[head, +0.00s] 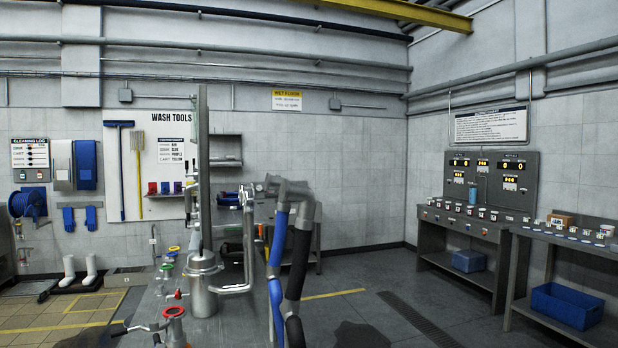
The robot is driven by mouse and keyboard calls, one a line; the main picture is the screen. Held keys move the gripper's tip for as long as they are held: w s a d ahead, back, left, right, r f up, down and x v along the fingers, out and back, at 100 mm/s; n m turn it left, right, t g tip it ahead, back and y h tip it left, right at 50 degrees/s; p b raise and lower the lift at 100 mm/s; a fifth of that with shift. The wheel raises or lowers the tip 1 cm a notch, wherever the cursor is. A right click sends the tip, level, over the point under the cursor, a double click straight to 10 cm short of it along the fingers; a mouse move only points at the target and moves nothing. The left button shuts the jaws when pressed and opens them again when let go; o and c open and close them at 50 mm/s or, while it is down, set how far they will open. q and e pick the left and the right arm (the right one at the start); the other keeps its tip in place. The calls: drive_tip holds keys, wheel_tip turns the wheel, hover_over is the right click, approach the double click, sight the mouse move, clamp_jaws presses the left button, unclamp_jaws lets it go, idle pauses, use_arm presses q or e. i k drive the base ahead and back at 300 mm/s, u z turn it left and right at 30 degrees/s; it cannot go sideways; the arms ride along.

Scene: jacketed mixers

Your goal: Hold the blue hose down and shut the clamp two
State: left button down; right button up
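A blue hose (277,265) hangs from grey pipework (290,190) at the middle of the head view and runs down past the bottom edge. A black hose (298,265) hangs just to its right. A silver metal pipe (248,245) stands to the left of the blue hose. A red ring fitting (173,312) with a dark-handled lever beside it sits at the lower left. I cannot tell which fitting is clamp two, or whether it is open or shut. Neither of my grippers can be made out in this view.
A steel jacketed vessel (203,287) stands left of the hoses, near green (166,267) and yellow (173,249) fittings. A control bench (460,222) stands at the right, with a blue crate (566,305) under the nearer table. The floor between hoses and benches is mostly clear.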

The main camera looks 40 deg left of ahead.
sight(272, 183)
drive_tip(key=i, duration=3.45)
drive_tip(key=u, duration=2.65)
drive_tip(key=i, duration=0.55)
